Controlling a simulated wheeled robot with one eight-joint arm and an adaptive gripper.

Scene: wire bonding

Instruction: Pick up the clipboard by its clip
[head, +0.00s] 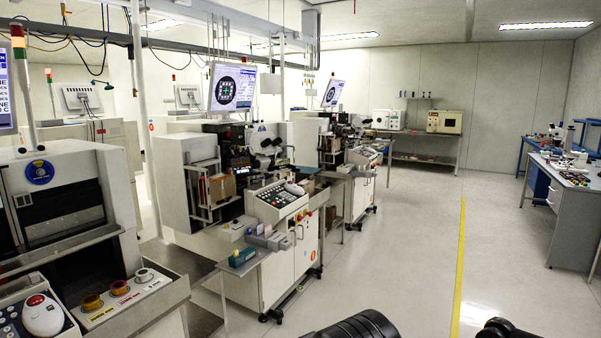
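I cannot make out a clipboard or its clip anywhere in the head view. Many small items on the benches are too small to tell apart. My gripper is not recognisable in this view. Only dark rounded parts, which look like my own arm, show at the bottom edge, and no fingers can be seen.
Wire bonding machines (290,245) with monitors (233,87) stand in a row at left and centre. A small side table (232,270) holds a teal box (242,257). A cluttered workbench (558,178) is at right. The aisle floor (415,235) with a yellow line (459,250) is clear.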

